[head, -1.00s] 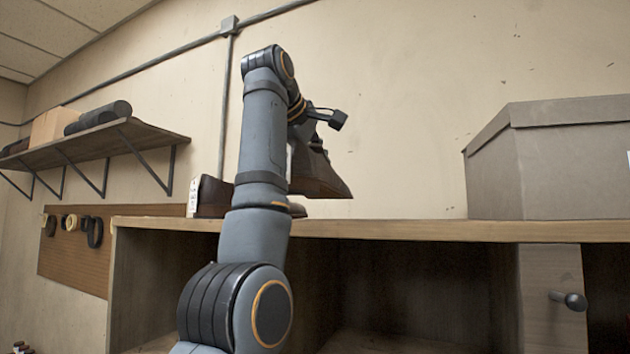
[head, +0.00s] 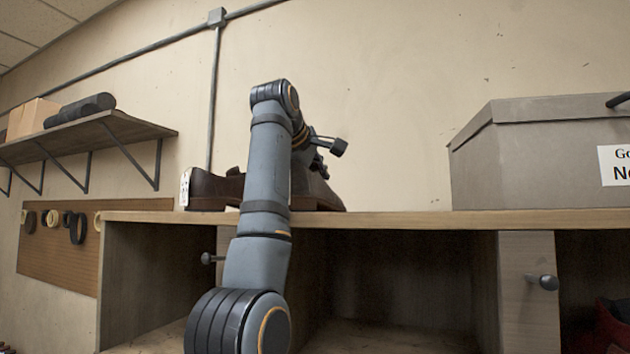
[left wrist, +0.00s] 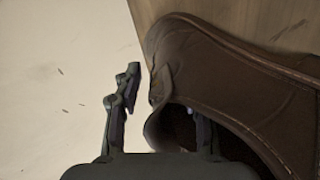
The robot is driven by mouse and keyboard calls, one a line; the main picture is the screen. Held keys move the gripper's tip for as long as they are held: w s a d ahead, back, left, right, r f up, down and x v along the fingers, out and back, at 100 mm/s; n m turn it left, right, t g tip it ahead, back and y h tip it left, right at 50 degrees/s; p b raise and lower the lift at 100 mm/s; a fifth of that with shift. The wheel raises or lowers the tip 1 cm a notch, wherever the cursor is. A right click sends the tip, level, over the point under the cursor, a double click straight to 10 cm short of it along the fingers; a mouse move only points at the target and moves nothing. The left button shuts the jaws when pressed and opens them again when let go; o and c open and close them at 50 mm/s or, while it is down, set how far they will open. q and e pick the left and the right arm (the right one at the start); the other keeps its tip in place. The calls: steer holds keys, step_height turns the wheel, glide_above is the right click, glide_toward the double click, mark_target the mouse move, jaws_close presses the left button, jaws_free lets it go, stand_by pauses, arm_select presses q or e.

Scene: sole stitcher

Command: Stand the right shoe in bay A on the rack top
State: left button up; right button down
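A brown shoe (head: 318,190) stands on the wooden rack top (head: 400,220), just right of my left arm in the head view. It fills the right of the left wrist view (left wrist: 240,85). My left gripper (left wrist: 166,98) is at its collar, with one finger outside and the other partly hidden in the shoe opening. A gap shows between the outer finger and the leather, so the gripper looks open. A second brown shoe (head: 215,189), with a white tag (head: 185,188), stands left of the arm, partly hidden by it. No bay marking is readable. My right gripper is not in view.
A grey lidded box (head: 540,165) with a label stands on the rack top at the right. Bare rack top lies between it and the shoe. A wall shelf (head: 90,135) and a tool board (head: 60,250) are at the left. Open compartments lie below.

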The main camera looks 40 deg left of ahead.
arm_select(q)
steer(key=shift+s+r, duration=0.1)
steer(key=shift+s, duration=0.1)
steer(key=shift+s+r, duration=0.1)
steer(key=shift+s, duration=0.2)
steer(key=shift+s+r, duration=0.15)
steer(key=shift+s, duration=0.1)
steer(key=b+v, duration=0.1)
steer(key=v, duration=1)
steer(key=shift+s+r+b, duration=0.15)
steer(key=shift+s+b, duration=0.05)
steer(key=shift+b, duration=0.1)
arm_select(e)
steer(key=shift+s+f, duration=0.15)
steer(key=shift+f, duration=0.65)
arm_select(q)
steer(key=shift+s, duration=0.15)
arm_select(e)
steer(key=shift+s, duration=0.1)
